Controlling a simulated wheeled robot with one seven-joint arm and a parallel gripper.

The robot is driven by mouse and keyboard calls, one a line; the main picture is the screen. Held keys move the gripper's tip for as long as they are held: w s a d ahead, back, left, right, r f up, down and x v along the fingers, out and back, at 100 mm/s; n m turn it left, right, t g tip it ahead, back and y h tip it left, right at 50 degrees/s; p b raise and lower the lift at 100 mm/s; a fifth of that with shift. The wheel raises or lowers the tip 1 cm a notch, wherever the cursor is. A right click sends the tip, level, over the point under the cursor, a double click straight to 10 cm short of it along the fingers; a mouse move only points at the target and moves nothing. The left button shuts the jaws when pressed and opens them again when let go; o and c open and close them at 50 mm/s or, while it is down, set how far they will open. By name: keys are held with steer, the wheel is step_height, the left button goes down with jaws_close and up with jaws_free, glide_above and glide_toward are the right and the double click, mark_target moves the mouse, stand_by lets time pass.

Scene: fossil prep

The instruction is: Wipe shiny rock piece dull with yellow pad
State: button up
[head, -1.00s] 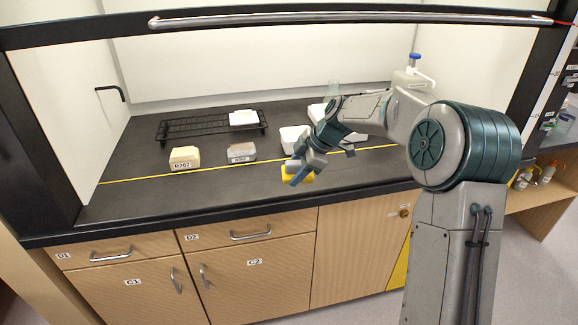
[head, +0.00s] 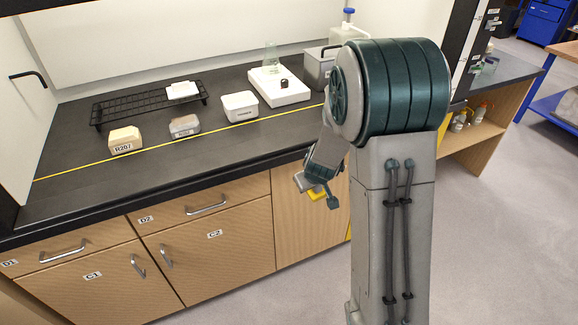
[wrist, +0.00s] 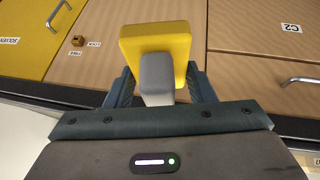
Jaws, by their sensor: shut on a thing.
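The yellow pad (wrist: 180,41) with its grey grip (wrist: 157,77) is held between the fingers of my gripper (wrist: 160,88) in the wrist view. In the head view my gripper (head: 314,190) is low, in front of the cabinet doors and below the counter edge, with a bit of the yellow pad (head: 318,196) showing. On the counter, a cream rock block labelled R207 (head: 125,140) sits at the left, and a greyish rock piece (head: 184,127) with a label sits to its right. Both stand apart from my gripper. I cannot tell which is shiny.
A black rack (head: 125,107) holds a white item (head: 182,90). A white tub (head: 240,107), a white scale-like box (head: 280,92) with a glass vessel (head: 271,58) and a grey container (head: 319,69) stand to the right. The counter front (head: 110,185) is bare.

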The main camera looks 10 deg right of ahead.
steer(key=s+d+f+m+h, duration=0.1)
steer(key=d+f+m+h, duration=0.1)
steer(key=d+f+m, duration=0.1)
steer(key=shift+d+m+g, duration=0.3)
steer(key=shift+d+m, duration=0.4)
steer(key=shift+d, duration=0.3)
steer(key=shift+f, duration=0.2)
steer(key=shift+s+d+r, duration=0.2)
